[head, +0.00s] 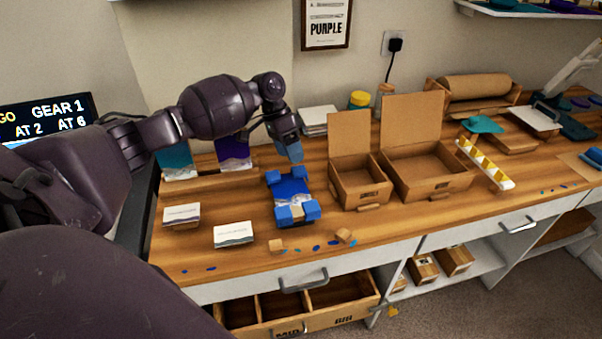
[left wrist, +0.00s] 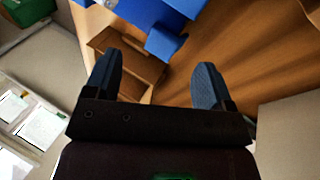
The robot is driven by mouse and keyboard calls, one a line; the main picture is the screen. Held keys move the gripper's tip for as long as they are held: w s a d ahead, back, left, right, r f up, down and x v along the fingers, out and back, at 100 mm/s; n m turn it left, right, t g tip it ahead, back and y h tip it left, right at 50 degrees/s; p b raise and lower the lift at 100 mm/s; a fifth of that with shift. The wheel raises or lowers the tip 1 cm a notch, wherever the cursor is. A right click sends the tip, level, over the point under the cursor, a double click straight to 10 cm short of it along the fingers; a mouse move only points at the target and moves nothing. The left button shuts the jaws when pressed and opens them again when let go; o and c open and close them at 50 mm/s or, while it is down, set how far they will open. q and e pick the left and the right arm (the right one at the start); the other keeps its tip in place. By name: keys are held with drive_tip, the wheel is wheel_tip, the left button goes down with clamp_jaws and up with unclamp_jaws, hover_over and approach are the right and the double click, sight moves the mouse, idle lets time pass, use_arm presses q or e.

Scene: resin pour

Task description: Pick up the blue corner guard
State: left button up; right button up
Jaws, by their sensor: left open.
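Several blue corner guards, one at the front left (head: 284,216) and one at the front right (head: 312,210), sit at the corners of a small block with a blue, white-marked top (head: 290,190). I cannot tell which guard is meant. My left gripper (head: 296,153) is above and just behind this block, apart from it, with its fingers pointing down. In the left wrist view the left gripper (left wrist: 157,82) has its fingers spread, with nothing between them. A blue block-like piece (left wrist: 165,42) shows beyond the fingertips there. My right gripper is out of view.
Two open cardboard boxes (head: 358,190) (head: 440,178) stand right of the block. A drawer with compartments (head: 300,311) is open below.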

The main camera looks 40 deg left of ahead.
sight(297, 168)
use_arm(q)
drive_tip(key=x, duration=0.2)
drive_tip(key=w+x, duration=0.1)
drive_tip(key=x, duration=0.1)
drive_tip(key=shift+f+b, duration=0.35)
drive_tip(key=shift+b, duration=0.05)
drive_tip(key=shift+s+d+f, duration=0.1)
drive_tip(key=shift+d+f, duration=0.05)
drive_tip(key=shift+f, duration=0.2)
drive_tip(key=shift+c, duration=0.2)
drive_tip(key=c, duration=0.9)
drive_tip(key=shift+c, duration=1)
